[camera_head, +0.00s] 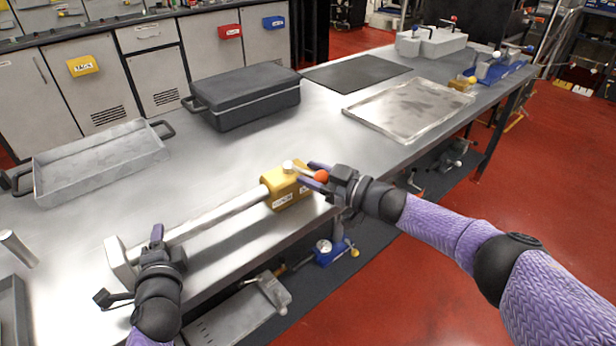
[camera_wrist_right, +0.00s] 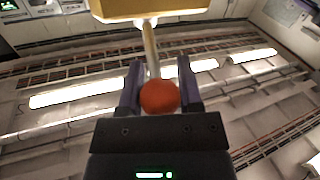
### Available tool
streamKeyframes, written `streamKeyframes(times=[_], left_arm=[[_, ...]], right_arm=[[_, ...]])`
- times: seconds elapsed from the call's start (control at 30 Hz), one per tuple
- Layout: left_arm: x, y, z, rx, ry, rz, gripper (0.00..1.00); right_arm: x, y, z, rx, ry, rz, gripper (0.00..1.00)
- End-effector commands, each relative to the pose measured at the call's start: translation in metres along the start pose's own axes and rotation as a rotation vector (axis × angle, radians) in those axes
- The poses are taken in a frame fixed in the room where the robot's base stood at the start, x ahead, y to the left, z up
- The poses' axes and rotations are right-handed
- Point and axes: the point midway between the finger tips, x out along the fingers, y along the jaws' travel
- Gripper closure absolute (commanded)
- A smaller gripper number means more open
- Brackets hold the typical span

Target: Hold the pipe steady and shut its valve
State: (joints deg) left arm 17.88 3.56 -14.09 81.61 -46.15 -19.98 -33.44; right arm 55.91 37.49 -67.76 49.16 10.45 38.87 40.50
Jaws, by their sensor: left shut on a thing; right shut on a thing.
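The pipe (camera_head: 215,214) is a pale grey rod lying along the front edge of the bench, with a light block (camera_head: 120,262) at its left end. The yellow valve body (camera_head: 285,190) is at its right end, with a round light knob on top. The valve lever ends in a red-orange ball (camera_head: 321,176), which also shows in the right wrist view (camera_wrist_right: 159,97). My left gripper (camera_head: 156,238) is shut on the pipe near the left block. My right gripper (camera_head: 316,176) is shut on the lever, its fingers either side of it by the ball.
A grey tray (camera_head: 100,160), a closed black case (camera_head: 242,97), a dark mat (camera_head: 357,72) and a shallow metal tray (camera_head: 412,108) lie farther back on the bench. A blue clamp tool (camera_head: 495,70) sits at the far right. A lower shelf holds other tools.

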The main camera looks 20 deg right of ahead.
Motion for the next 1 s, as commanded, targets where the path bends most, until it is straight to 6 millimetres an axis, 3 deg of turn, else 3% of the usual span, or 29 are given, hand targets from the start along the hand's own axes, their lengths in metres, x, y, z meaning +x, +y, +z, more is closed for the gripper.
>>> streamKeyframes(times=[0.03, 0.7, 0.73, 0.87, 1.0], left_arm=[[-0.0014, 0.0102, 0.002, 0.001, -0.007, 0.023, 1.0], [-0.0014, 0.0102, 0.0027, 0.001, -0.009, 0.023, 1.0], [-0.0014, 0.0102, 0.0027, 0.001, -0.009, 0.024, 1.0], [-0.0014, 0.0103, 0.0026, 0.001, -0.009, 0.024, 1.0], [-0.0014, 0.0103, 0.0024, 0.002, -0.008, 0.024, 1.0]], right_arm=[[-0.0002, 0.0036, 0.0006, -0.002, 0.002, -0.009, 1.0], [-0.0028, 0.0052, 0.0019, 0.002, 0.005, -0.079, 1.0], [-0.0028, 0.0052, 0.0019, 0.002, 0.005, -0.078, 0.51], [-0.0026, 0.0048, 0.0021, 0.003, 0.005, -0.079, 0.23], [-0.0024, 0.0043, 0.0023, 0.003, 0.005, -0.08, 0.19]])
